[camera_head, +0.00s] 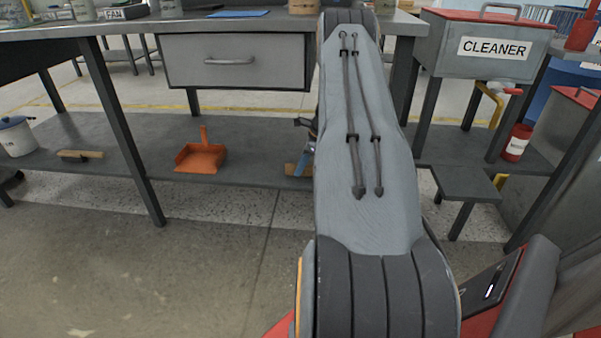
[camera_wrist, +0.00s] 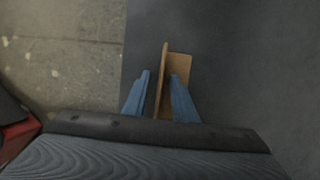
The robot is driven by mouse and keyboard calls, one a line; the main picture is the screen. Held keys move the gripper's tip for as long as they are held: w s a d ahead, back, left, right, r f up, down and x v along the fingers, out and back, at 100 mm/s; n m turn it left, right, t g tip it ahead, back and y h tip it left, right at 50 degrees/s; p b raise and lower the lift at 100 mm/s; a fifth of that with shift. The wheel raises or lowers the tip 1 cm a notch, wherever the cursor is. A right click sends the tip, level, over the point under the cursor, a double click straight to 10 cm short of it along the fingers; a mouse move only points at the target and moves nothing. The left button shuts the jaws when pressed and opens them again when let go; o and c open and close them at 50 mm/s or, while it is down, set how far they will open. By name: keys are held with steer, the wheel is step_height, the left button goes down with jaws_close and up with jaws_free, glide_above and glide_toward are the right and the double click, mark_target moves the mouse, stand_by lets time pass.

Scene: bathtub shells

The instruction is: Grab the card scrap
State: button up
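The card scrap (camera_wrist: 180,66) is a brown, folded piece with one upright flap and one flatter part. It is on the grey lower shelf of the workbench, and a bit of it shows in the head view (camera_head: 291,170). My gripper (camera_wrist: 159,76) has two blue fingers, one on each side of the upright flap. A gap shows between the left finger and the flap, so the fingers are open. The right finger hides part of the flatter side. In the head view my gripper (camera_head: 306,160) is mostly hidden behind my arm.
The lower shelf (camera_head: 245,170) also holds an orange dustpan (camera_head: 201,156), a wooden-backed brush (camera_head: 80,155) and a white pot (camera_head: 17,137). The bench top with a drawer (camera_head: 232,61) is above. A cleaner box (camera_head: 484,48) stands right. The floor in front is clear.

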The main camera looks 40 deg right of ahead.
steer(key=shift+f, duration=0.25)
steer(key=shift+c, duration=0.3)
jaws_close()
steer(key=shift+r, duration=0.15)
